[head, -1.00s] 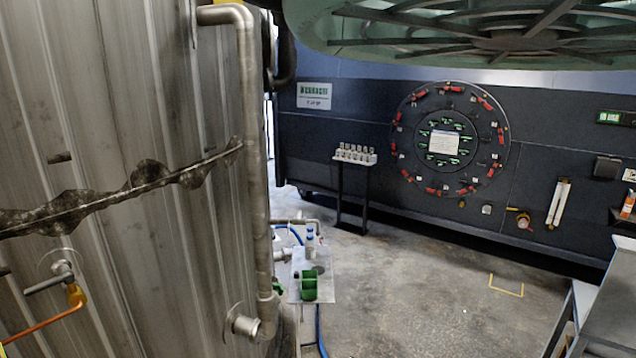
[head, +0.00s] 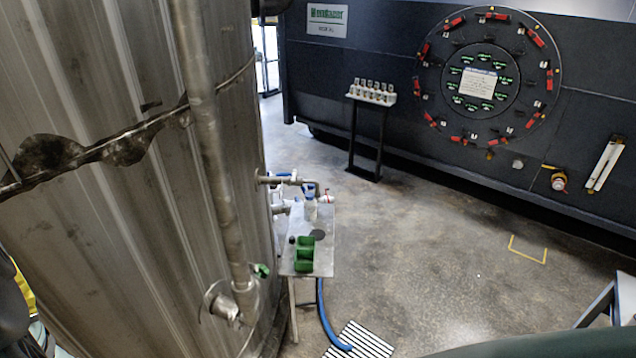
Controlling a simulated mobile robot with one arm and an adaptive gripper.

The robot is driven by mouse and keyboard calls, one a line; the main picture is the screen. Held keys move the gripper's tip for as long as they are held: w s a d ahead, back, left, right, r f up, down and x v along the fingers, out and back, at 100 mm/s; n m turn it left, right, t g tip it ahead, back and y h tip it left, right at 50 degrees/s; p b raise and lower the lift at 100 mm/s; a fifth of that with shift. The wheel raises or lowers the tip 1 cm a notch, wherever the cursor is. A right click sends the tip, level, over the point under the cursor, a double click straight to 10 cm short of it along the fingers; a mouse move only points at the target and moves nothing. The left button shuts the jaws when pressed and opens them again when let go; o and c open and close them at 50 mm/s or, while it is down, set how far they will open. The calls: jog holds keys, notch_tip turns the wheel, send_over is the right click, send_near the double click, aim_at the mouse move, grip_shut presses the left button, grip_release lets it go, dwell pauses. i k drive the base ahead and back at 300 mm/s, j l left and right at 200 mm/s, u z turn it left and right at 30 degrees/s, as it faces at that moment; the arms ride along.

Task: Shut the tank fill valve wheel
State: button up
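The large metal tank (head: 110,230) fills the left side of the head view. A vertical pipe (head: 207,130) runs down its front to a round flanged fitting (head: 222,303) low on the tank. A small green part (head: 261,270) sits beside that pipe's lower end. Small pipes and fittings (head: 290,181) stick out from the tank's right side; a red and white part (head: 327,197) is at their end. I cannot make out a valve wheel for certain. My gripper is not in view.
A small metal table (head: 322,240) with green bins (head: 304,252) stands right of the tank. A blue hose (head: 323,315) runs down to a striped floor grate (head: 362,342). A sample stand (head: 366,130) is before the dark wall. Concrete floor (head: 430,250) is open.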

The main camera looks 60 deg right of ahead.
aim_at(264, 272)
jog(key=l+u, duration=0.4)
jog(key=l, duration=2.55)
jog(key=i+l, duration=0.1)
jog(key=l, duration=0.65)
jog(key=i+l+u, duration=0.15)
jog(key=l, duration=1.45)
jog(key=i+u, duration=0.05)
jog(key=i, duration=0.05)
